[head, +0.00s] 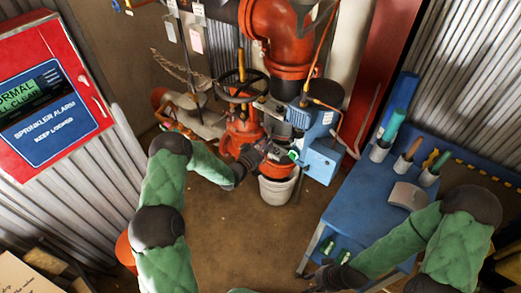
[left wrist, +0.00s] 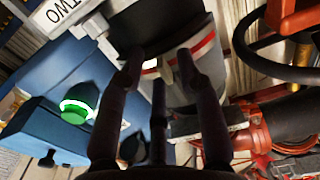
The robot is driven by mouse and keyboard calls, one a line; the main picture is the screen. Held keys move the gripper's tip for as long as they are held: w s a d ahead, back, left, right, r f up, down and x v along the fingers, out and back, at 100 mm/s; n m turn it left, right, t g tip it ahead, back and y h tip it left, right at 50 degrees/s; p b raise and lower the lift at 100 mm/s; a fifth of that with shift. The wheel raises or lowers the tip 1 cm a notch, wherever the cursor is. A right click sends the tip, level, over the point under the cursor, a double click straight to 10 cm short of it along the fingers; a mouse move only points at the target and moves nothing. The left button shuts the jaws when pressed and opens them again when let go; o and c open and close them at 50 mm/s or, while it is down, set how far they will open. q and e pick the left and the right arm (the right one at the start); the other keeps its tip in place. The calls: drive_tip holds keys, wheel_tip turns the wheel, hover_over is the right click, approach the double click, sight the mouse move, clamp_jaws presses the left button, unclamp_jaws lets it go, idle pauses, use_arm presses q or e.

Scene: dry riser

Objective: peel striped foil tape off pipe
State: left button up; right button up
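In the left wrist view, a grey pipe-like cylinder (left wrist: 190,88) carries a band with a red and white stripe (left wrist: 205,43), which looks like the striped tape. A small pale piece (left wrist: 150,66) shows between my fingers beside the band. My left gripper (left wrist: 158,58) has its dark fingers apart, with the tips in front of the cylinder; whether they touch it I cannot tell. In the head view my left gripper (head: 277,152) is at the red valve and blue box, hiding part of the pipe. My right gripper (head: 330,277) is low beside the blue cart, its fingers too small to read.
A blue box (head: 322,160) with a green button (left wrist: 76,108) is close to my left gripper. A dark handwheel (head: 242,85) stands at its upper left. A white bucket (head: 278,188) is below. The blue cart (head: 352,205) holds cups of tools. Floor at centre is clear.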

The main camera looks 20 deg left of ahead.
use_arm(q)
drive_tip(key=shift+w+d, duration=0.2)
drive_tip(key=shift+w, duration=0.3)
clamp_jaws()
drive_tip(key=shift+s+a, duration=0.15)
drive_tip(key=shift+s, duration=0.1)
drive_tip(key=v, duration=0.8)
drive_tip(key=shift+s+p, duration=0.2)
drive_tip(key=shift+p, duration=0.15)
idle(0.6)
drive_tip(key=shift+r, duration=0.1)
idle(0.4)
